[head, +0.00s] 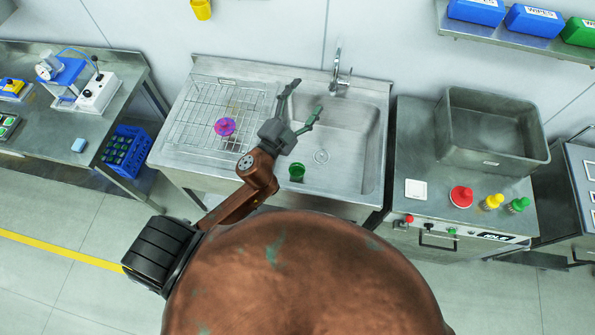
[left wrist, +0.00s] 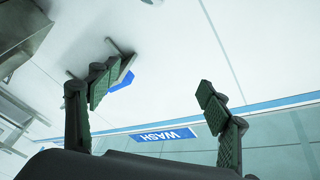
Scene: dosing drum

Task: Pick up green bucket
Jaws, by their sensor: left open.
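A small green bucket (head: 297,172) stands in the sink basin (head: 345,155), near its front left corner, in the head view. My left gripper (head: 305,103) is open and empty above the sink, behind the bucket in the picture and apart from it. In the left wrist view, my left gripper's fingers (left wrist: 155,95) are spread wide with nothing between them. The bucket does not show in that view. My right gripper is not in view.
A purple item (head: 224,126) sits on the wire drying rack (head: 195,115) left of the basin. A faucet (head: 340,75) stands at the back. Right of the sink, a counter holds a grey tub (head: 490,155) and red (head: 461,196), yellow (head: 492,202) and green (head: 519,205) items.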

